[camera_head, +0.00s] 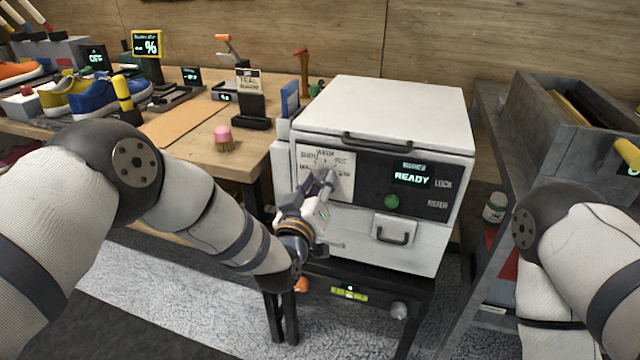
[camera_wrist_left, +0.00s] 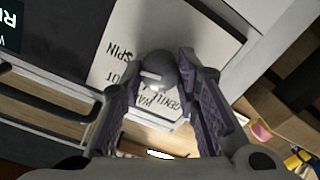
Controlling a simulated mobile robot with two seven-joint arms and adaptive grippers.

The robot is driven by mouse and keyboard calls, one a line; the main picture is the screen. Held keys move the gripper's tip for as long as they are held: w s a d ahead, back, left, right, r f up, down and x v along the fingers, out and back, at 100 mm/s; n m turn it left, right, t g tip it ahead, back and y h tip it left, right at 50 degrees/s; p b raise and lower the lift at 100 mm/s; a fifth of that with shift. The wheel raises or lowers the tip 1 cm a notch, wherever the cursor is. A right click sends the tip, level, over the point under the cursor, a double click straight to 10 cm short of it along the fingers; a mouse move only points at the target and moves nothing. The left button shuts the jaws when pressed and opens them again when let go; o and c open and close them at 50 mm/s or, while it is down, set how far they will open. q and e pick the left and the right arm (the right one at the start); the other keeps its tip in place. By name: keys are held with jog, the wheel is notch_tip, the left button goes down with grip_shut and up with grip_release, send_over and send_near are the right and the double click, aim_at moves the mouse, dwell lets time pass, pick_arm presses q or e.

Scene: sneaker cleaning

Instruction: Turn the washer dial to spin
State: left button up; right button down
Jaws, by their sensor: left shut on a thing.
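The washer (camera_head: 400,110) is a white box with a lid and a dark front panel whose display reads READY. Its dial is a grey round knob with a pale pointer mark, seen in the left wrist view (camera_wrist_left: 161,70), on a white label plate (camera_head: 343,185). The word SPIN shows on the plate in the left wrist view. My left gripper (camera_head: 325,180) is at the plate and shut on the dial, with a finger on each side of it (camera_wrist_left: 165,85). In the head view the gripper mostly hides the dial. My right gripper is out of view; only my right arm shows.
A green button (camera_head: 392,201) and a drawer with a dark handle (camera_head: 393,236) are on the washer front. A wooden bench (camera_head: 190,150) at left holds sneakers, a pink-topped brush (camera_head: 223,138) and small signs. A grey bin (camera_head: 570,120) stands at right.

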pick_arm(q)
jog(key=shift+m, duration=0.3)
jog(key=o, duration=1.2)
jog(key=shift+c, duration=0.2)
jog(key=v, duration=1.2)
